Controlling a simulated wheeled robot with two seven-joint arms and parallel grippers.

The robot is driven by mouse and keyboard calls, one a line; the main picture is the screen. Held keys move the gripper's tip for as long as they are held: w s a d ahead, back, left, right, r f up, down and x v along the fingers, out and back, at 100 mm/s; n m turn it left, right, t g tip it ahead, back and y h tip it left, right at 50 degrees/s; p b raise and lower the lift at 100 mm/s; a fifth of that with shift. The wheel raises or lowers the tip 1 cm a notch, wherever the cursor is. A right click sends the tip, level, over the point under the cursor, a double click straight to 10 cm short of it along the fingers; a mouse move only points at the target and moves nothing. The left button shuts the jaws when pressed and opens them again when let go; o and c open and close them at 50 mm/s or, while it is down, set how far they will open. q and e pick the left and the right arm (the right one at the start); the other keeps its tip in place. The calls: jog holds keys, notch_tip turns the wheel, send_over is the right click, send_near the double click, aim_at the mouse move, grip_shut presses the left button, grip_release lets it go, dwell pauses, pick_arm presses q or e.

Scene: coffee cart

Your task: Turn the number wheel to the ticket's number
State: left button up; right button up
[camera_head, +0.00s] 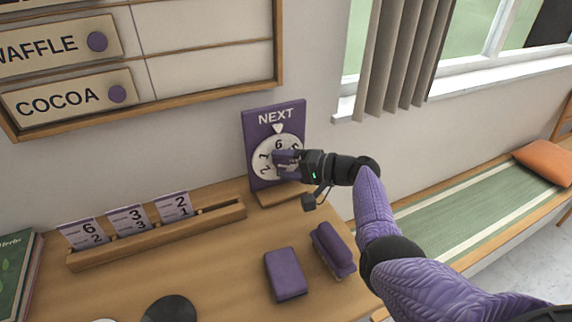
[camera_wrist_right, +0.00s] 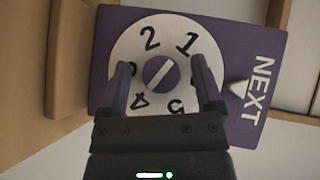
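The number wheel (camera_head: 264,171) is a white disc on an upright purple board (camera_head: 259,119) marked NEXT. A white triangle pointer sits above it, with the 6 just under the pointer in the head view. My right gripper (camera_head: 284,160) is in front of the wheel. In the right wrist view its fingers (camera_wrist_right: 163,68) are open, one on each side of the purple centre knob (camera_wrist_right: 160,72), with gaps visible. The 6 is hidden behind a finger there. Several-numbered tickets stand in a wooden rack: 6 over 2 (camera_head: 84,234), 3 over 3 (camera_head: 128,219), 2 over 1 (camera_head: 174,207).
The wooden rack (camera_head: 160,241) has an empty stretch at its right end. A purple block (camera_head: 285,274) and a purple stapler-like item (camera_head: 333,250) lie on the counter before the board. A dark round item (camera_head: 170,309) is at the front edge. A menu board (camera_head: 205,65) hangs above.

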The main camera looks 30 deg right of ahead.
jog(key=shift+s+d+r, duration=0.1)
jog(key=shift+s+d, duration=0.05)
jog(key=shift+d, duration=0.05)
jog(key=p+v, duration=0.2)
jog(key=v, duration=0.7)
jog(key=shift+s, duration=0.2)
jog(key=shift+d, duration=0.15)
